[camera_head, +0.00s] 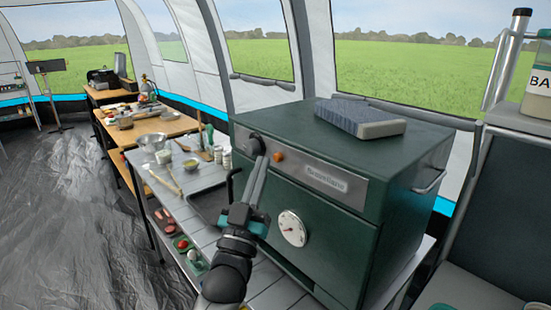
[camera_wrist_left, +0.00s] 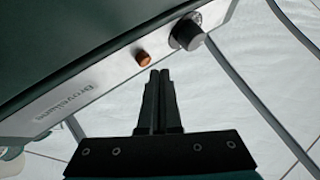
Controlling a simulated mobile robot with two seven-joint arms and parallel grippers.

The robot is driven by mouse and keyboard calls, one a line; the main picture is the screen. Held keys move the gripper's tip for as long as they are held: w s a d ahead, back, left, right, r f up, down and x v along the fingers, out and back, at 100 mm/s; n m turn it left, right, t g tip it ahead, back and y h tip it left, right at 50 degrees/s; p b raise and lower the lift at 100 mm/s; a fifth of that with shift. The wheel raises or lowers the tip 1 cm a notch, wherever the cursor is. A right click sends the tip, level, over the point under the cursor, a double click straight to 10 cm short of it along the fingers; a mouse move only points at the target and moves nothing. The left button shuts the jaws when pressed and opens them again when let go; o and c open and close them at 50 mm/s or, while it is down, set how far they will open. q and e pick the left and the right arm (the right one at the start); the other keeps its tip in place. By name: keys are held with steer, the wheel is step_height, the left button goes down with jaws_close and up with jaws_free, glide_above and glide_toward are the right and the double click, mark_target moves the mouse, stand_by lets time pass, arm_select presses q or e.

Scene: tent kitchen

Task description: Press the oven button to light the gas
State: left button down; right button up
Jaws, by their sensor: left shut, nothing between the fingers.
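The dark green oven (camera_head: 350,170) stands on a slatted metal table, with a silver control strip across its upper front. The small round orange button (camera_head: 278,156) is on that strip; it also shows in the left wrist view (camera_wrist_left: 143,58). My left gripper (camera_head: 262,160) is shut and empty, its fingers pointing up at the strip just left of the button. In the left wrist view its fingertips (camera_wrist_left: 160,72) lie between the button and the black knob (camera_wrist_left: 186,33), slightly below both. I cannot tell whether they touch the panel. My right gripper is not in view.
A dial gauge (camera_head: 292,229) is on the oven door, and a grey block (camera_head: 360,118) lies on the oven top. A side handle (camera_head: 430,182) juts out at right.

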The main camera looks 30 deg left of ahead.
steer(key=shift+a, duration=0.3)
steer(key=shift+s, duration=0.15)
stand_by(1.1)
arm_select(q)
steer(key=shift+w+d, duration=0.2)
steer(key=shift+w, duration=0.15)
steer(key=shift+w+d, duration=0.15)
steer(key=shift+w, duration=0.25)
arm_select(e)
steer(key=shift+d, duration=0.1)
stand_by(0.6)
arm_select(q)
steer(key=shift+s, duration=0.1)
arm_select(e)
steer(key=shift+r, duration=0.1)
arm_select(q)
steer(key=shift+s+a+p, duration=0.35)
steer(key=shift+s+p, duration=0.1)
steer(key=shift+s, duration=0.25)
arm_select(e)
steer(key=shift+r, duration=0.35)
